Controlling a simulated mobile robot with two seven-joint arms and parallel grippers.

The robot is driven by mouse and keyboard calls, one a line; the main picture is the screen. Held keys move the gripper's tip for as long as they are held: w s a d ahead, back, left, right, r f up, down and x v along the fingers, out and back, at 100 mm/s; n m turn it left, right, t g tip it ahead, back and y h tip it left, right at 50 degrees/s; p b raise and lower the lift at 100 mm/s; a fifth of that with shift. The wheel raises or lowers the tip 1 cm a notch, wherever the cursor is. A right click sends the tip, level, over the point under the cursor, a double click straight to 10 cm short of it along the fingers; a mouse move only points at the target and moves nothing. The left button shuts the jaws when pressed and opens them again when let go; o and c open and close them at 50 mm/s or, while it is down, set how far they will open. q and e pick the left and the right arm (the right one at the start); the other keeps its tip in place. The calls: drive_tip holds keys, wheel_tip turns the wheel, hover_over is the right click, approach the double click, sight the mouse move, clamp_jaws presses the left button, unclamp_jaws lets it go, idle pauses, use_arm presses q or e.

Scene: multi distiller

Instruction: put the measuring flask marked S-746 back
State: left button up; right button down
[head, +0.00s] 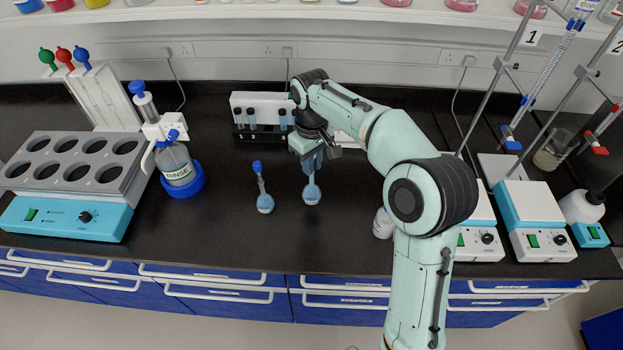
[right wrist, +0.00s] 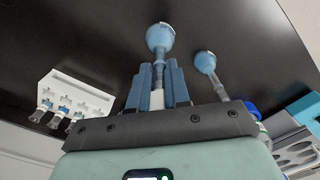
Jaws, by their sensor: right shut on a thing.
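My right gripper (head: 313,158) reaches down over the middle of the bench and is shut on the neck of a small measuring flask (head: 312,193) with a round, pale-blue bulb. In the right wrist view the neck runs between the blue fingers (right wrist: 159,84), with the flask bulb (right wrist: 160,38) beyond them. I cannot tell whether its base touches the bench. A second, similar flask (head: 264,196) with a blue stopper stands to its left; it also shows in the right wrist view (right wrist: 206,65). Neither flask's marking is readable. My left gripper is out of view.
A rack (head: 262,122) with small vials stands behind the flasks, partly hidden by my arm. A rinse bottle (head: 175,163) and a grey block heater (head: 72,165) are left. Stirrer plates (head: 536,207) and stands are right. The black bench (head: 235,235) is clear in front.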

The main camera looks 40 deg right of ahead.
sight(312, 183)
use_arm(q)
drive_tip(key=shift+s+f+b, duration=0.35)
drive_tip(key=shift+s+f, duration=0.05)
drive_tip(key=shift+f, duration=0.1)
use_arm(e)
drive_tip(key=shift+f, duration=2.55)
drive_tip(key=shift+f, duration=0.15)
drive_tip(key=c, duration=1.1)
unclamp_jaws()
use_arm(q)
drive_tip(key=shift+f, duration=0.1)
use_arm(e)
wheel_tip(312, 183, up, 12)
drive_tip(key=shift+r+p, duration=0.2)
drive_tip(key=shift+p, duration=1)
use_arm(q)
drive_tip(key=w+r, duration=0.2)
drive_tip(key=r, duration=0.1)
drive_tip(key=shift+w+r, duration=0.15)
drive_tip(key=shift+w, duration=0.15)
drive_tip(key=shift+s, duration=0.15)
